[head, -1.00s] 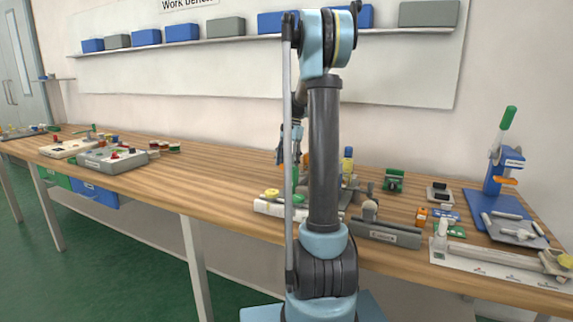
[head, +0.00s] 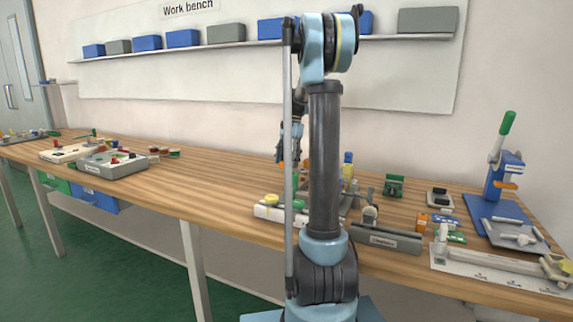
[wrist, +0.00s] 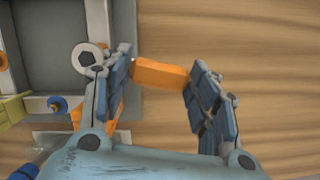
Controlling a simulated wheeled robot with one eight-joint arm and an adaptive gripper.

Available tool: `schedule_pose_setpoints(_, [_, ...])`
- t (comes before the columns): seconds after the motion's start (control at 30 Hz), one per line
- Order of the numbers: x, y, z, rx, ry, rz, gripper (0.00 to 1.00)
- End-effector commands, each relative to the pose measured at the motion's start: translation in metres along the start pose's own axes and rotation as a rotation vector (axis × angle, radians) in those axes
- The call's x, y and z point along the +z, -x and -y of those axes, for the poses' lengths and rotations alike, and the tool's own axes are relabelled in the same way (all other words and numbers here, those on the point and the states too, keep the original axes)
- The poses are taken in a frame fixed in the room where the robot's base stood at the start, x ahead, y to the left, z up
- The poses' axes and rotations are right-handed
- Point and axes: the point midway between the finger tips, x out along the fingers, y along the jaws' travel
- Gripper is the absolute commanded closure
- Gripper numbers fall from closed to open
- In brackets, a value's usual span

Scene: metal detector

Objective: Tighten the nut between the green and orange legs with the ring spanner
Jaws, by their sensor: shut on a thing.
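In the wrist view my gripper (wrist: 161,75) has both fingers against an orange bar (wrist: 162,73), which looks like the handle of the ring spanner. A grey ring with a dark centre (wrist: 90,58) lies in line with it, left of the left finger, over a grey frame (wrist: 55,75); the finger hides any join. I cannot tell whether the ring is around a nut. An orange part (wrist: 3,60) and a yellow part (wrist: 14,109) show at the left edge. In the head view my gripper (head: 287,160) is mostly hidden behind my arm. I cannot pick out the green leg.
On the bench (head: 220,180), a grey block (head: 385,238) and a green device (head: 394,186) stand right of my arm. A blue press with a green lever (head: 503,165) stands farther right. Switch boxes (head: 112,163) sit left.

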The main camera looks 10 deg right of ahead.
Motion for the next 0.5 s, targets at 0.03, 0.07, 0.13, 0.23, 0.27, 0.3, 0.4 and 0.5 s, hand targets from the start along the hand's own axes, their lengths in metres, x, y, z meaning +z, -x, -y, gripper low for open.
schedule_pose_setpoints(0.03, [0.0004, 0.0013, -0.0001, 0.000, 0.000, 0.000, 0.74])
schedule_pose_setpoints(0.07, [0.0006, 0.0018, -0.0001, 0.000, 0.000, 0.000, 0.74])
schedule_pose_setpoints(0.13, [0.0007, 0.0024, 0.0000, 0.000, 0.000, 0.000, 0.74])
schedule_pose_setpoints(0.23, [0.0007, 0.0025, -0.0001, 0.000, 0.000, 0.000, 0.74])
schedule_pose_setpoints(0.27, [0.0007, 0.0025, -0.0001, 0.000, 0.000, 0.000, 0.74])
schedule_pose_setpoints(0.3, [0.0007, 0.0025, -0.0001, 0.000, 0.000, 0.000, 0.74])
schedule_pose_setpoints(0.4, [0.0018, 0.0029, -0.0001, 0.002, 0.008, 0.000, 0.74])
schedule_pose_setpoints(0.5, [0.0078, 0.0060, -0.0003, 0.016, 0.059, -0.002, 0.74])
